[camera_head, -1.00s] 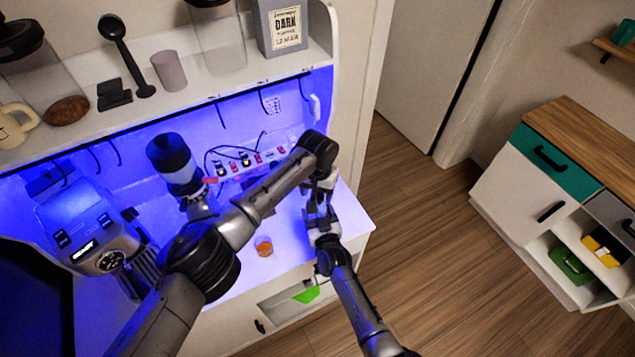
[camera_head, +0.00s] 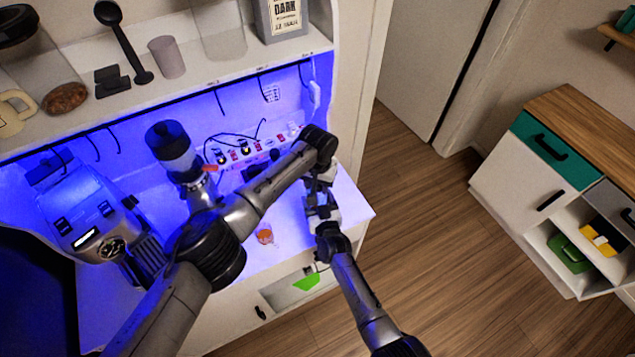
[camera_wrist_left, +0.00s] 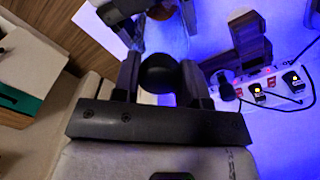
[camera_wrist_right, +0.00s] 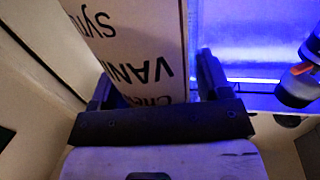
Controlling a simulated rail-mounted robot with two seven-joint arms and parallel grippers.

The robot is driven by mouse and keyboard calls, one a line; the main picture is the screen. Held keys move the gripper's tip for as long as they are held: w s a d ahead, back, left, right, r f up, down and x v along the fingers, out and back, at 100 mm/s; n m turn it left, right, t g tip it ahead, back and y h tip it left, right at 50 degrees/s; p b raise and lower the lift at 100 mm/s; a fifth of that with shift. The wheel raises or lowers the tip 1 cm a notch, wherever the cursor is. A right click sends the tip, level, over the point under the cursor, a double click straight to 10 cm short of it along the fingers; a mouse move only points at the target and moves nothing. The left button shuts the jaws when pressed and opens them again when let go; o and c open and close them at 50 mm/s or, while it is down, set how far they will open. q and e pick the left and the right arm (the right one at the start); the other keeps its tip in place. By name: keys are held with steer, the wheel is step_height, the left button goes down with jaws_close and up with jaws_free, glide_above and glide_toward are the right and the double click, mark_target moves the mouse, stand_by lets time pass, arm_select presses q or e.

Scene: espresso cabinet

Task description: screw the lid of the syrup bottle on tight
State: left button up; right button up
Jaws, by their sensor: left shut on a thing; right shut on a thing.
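The syrup bottle (camera_wrist_right: 135,45) fills the upper middle of the right wrist view, a pale box-like body with black lettering that reads "Syrup" and "VANI". My right gripper (camera_wrist_right: 155,78) is shut on its body. The round black lid (camera_wrist_left: 160,73) is between the fingers of my left gripper (camera_wrist_left: 160,82), which is shut on it. In the head view the left gripper (camera_head: 320,190) is just above the right gripper (camera_head: 325,218), at the counter's right end. The arms hide most of the bottle there. Whether the lid sits fully down cannot be seen.
A power strip (camera_head: 243,153) with cables lies at the back of the blue-lit counter. A grinder (camera_head: 172,150) and an espresso machine (camera_head: 90,225) stand to the left. A small orange-filled glass (camera_head: 265,236) stands on the counter near the arms. Open floor lies right.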

arm_select(q)
steer(key=shift+c, duration=1.4)
steer(key=o, duration=1.1)
step_height(320, 180, up, 12)
arm_select(e)
steer(key=o, duration=1.8)
